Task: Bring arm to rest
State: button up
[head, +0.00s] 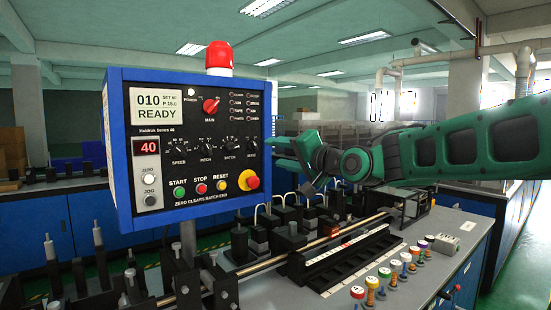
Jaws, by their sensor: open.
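My arm is green and comes in from the right edge, reaching left across the picture. My gripper (291,155) is at its end, just right of the control panel (192,142) and above the bench. Its fingers are small in view and partly run behind the panel's right edge; they look apart, with nothing seen between them. The panel is a blue box with a black face, a screen reading READY, a red 40 display, knobs, and coloured buttons.
A red beacon (219,57) tops the panel. Below the arm, a machine with a metal rail (300,249) and a white-marked strip (350,258) stands on the grey bench (440,275). Several coloured spools (372,284) line its front. Open green floor (510,270) shows at right.

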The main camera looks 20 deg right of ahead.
jog(key=s+d+f+n+g+h, duration=0.1)
jog(key=s+d+f+g+h, duration=0.25)
jog(key=s+d+f, duration=0.6)
jog(key=s+d+f+g+h, duration=0.2)
jog(key=s+f+g, duration=0.3)
jog(key=f, duration=0.9)
jog(key=s+d+f+g, duration=0.1)
jog(key=s+f+g, duration=0.3)
jog(key=s, duration=0.8)
jog(key=s+d+f+g, duration=0.2)
jog(key=s+f+g, duration=0.2)
jog(key=s, duration=0.9)
notch_tip(320, 180, down, 3)
jog(key=shift+s+f+n+g, duration=0.15)
jog(key=shift+f+n+g, duration=0.05)
jog(key=shift+n+g, duration=0.2)
